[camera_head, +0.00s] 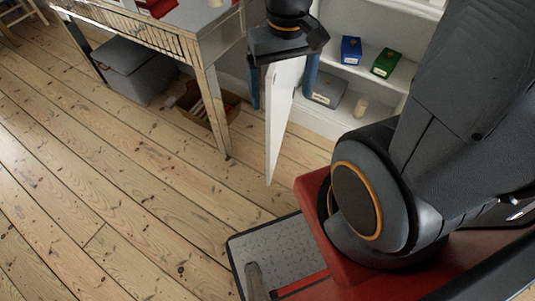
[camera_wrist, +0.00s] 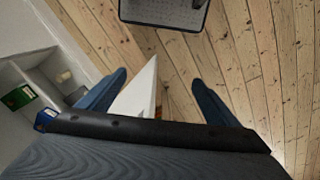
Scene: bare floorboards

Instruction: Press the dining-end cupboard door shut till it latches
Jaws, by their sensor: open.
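The cupboard door (camera_head: 282,125) is a white panel standing open, swung out from the white cupboard (camera_head: 335,122) at the back. In the wrist view the door (camera_wrist: 136,97) shows as a pale wedge between my fingers. My gripper (camera_head: 281,101) is open, pointing down over the door, with one blue finger on each side of it. In the wrist view my gripper (camera_wrist: 159,76) shows gaps beside the door; I cannot tell whether either finger touches it. The door's upper part is hidden behind my gripper.
Cupboard shelves hold a blue box (camera_head: 351,50), a green box (camera_head: 386,63), a grey box (camera_head: 327,89) and a cream cylinder (camera_head: 361,107). A table (camera_head: 207,80) stands left, with a grey bin (camera_head: 135,70) and wooden crate (camera_head: 190,103) beneath. Floorboards in front are clear.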

